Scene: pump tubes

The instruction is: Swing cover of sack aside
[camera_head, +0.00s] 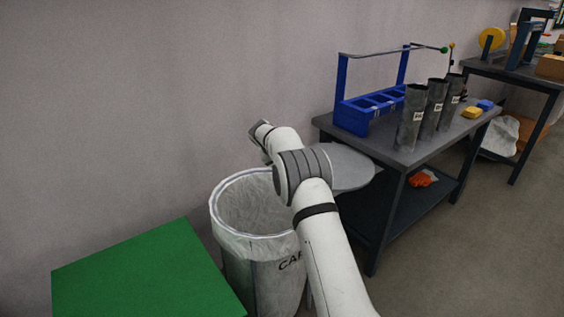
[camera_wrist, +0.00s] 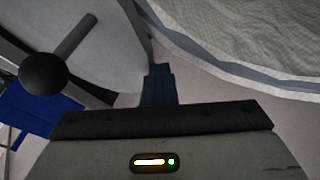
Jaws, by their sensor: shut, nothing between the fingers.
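The sack (camera_head: 248,241) is a pale liner in a round bin, with partly hidden lettering on its front. Its mouth is largely uncovered, and its rim also shows at the upper right of the wrist view (camera_wrist: 235,68). The grey round cover (camera_head: 350,170) lies to the right of the mouth, partly behind my arm. In the wrist view the cover (camera_wrist: 115,45) fills the upper left, with a dark round-ended handle (camera_wrist: 45,74) on it. My gripper (camera_wrist: 158,78) is shut and empty, near the gap between cover and sack rim, apart from the handle.
A green surface (camera_head: 145,275) stands at the front left. A dark table (camera_head: 425,155) at the right bears a blue rack (camera_head: 352,116), several dark tubes (camera_head: 412,120) and small yellow and blue blocks. A wall is close behind the sack. Floor is clear at the lower right.

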